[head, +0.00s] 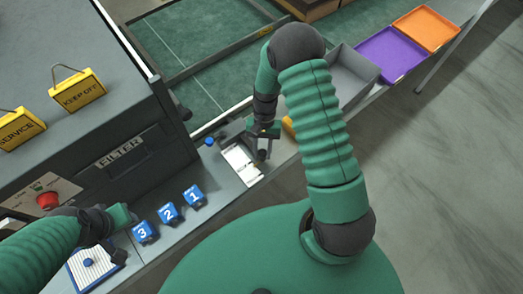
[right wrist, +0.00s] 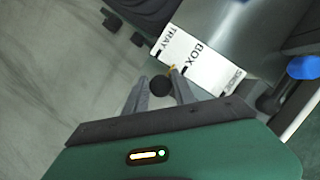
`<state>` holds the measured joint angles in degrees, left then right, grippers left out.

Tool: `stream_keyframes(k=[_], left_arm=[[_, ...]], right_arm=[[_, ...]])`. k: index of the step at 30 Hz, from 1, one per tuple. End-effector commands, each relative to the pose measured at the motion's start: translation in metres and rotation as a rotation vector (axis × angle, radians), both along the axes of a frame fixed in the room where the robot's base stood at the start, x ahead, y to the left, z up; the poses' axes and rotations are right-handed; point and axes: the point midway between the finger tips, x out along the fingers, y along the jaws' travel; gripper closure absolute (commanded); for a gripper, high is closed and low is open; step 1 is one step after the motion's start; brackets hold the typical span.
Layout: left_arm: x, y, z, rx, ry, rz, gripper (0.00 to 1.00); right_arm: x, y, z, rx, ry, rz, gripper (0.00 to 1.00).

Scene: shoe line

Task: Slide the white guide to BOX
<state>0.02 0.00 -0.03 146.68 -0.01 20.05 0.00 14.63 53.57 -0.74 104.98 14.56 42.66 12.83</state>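The white plate (right wrist: 198,58) reads TRAY, BOX and a third word too blurred to read surely. A small yellow pointer (right wrist: 171,70) touches its lower edge near the gap between TRAY and BOX. A round black knob (right wrist: 160,86) lies between the fingers of my right gripper (right wrist: 159,84); I cannot tell whether they press on it. The right gripper also shows in the head view (head: 263,148), over the right side of the white plate (head: 241,162). My left gripper (head: 121,232) is at the lower left, above the bench; its finger gap is unclear.
Blue blocks marked 1 (head: 194,196), 2 (head: 168,213) and 3 (head: 144,232) stand on the bench left of the plate. A blue knob (right wrist: 302,67) is at the plate's right. A grey bin (head: 352,75), purple tray (head: 391,54) and orange tray (head: 427,28) lie farther right.

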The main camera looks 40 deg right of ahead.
Motion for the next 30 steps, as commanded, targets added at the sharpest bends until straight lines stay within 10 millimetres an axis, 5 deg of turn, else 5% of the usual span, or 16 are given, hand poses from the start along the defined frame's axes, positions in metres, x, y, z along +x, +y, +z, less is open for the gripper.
stream_keyframes(k=[4,30], left_arm=[[0.0000,-0.0003,0.0000,0.000,0.000,-0.001,0.64],[-0.0001,-0.0003,-0.0002,0.000,0.000,-0.001,0.64]], right_arm=[[-0.0005,0.0031,-0.0001,0.009,0.003,0.000,1.00],[0.0007,-0.0026,-0.0008,-0.002,-0.001,-0.002,1.00]])
